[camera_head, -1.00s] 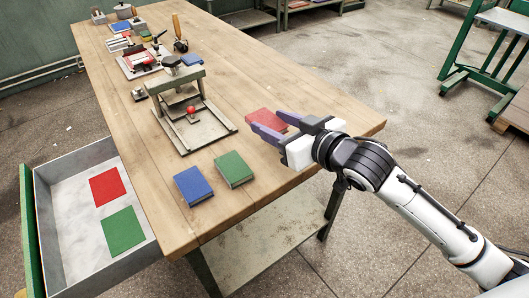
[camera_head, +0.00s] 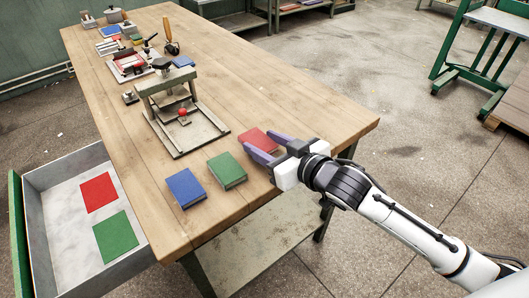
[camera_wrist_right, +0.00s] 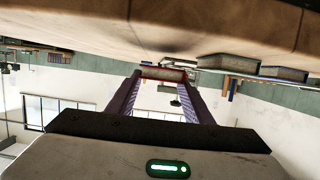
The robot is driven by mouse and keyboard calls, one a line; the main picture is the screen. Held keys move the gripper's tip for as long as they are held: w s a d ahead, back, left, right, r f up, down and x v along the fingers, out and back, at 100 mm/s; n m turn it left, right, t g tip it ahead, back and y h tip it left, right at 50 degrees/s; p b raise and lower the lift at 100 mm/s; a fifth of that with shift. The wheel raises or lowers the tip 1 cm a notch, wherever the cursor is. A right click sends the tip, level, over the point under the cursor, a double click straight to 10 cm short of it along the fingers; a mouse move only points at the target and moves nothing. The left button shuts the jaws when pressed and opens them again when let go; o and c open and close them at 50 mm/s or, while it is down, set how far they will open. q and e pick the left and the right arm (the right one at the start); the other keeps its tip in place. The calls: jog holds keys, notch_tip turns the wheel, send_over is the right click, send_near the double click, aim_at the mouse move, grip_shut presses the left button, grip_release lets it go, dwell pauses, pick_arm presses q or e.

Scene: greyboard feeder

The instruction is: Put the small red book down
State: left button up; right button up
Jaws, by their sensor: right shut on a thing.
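The small red book (camera_head: 258,140) is between the purple fingers of my right gripper (camera_head: 258,151), near the right side of the wooden table (camera_head: 310,110). In the right wrist view the red book (camera_wrist_right: 163,74) sits between the fingertips, close to the table surface, which shows at the top of the picture. I cannot tell whether the book touches the table. The gripper hides part of the book in the head view. My left gripper is not in view.
A green book (camera_head: 227,170) and a blue book (camera_head: 185,187) lie left of the red book. A press (camera_head: 180,110) stands behind them. An open drawer (camera_head: 62,165) at left holds red and green sheets. The table's right part is clear.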

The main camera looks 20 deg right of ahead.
jog(key=shift+f+p, duration=0.35)
jog(key=shift+f, duration=1.05)
jog(key=o, duration=1)
jog(key=shift+o, duration=0.2)
jog(key=shift+f, duration=0.1)
